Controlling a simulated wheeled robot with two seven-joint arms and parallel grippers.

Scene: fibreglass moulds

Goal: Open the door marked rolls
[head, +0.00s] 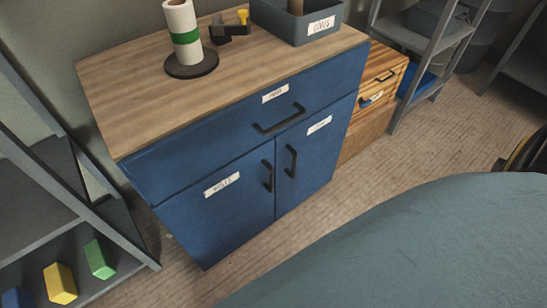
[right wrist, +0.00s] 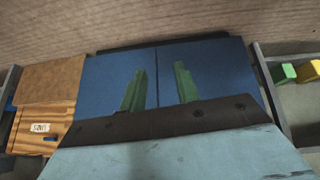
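A blue cabinet (head: 235,135) with a wooden top has one wide drawer above two doors. The left door (head: 225,220) bears a white label (head: 222,185) that seems to read rolls, and a black upright handle (head: 267,176) near its right edge. The right door (head: 312,155) has its handle (head: 291,161) near its left edge; its label is too small to read. Both doors look shut. My right gripper (right wrist: 160,68) shows in the right wrist view, its two green fingers apart and empty, with blue cabinet fronts behind. Neither gripper shows in the head view.
On the cabinet top are a paper roll holder (head: 183,35) and a grey bin (head: 298,22). A shelf with coloured blocks (head: 60,283) stands left. A wooden drawer unit (head: 372,95) stands right. The floor (head: 400,150) before the doors looks clear.

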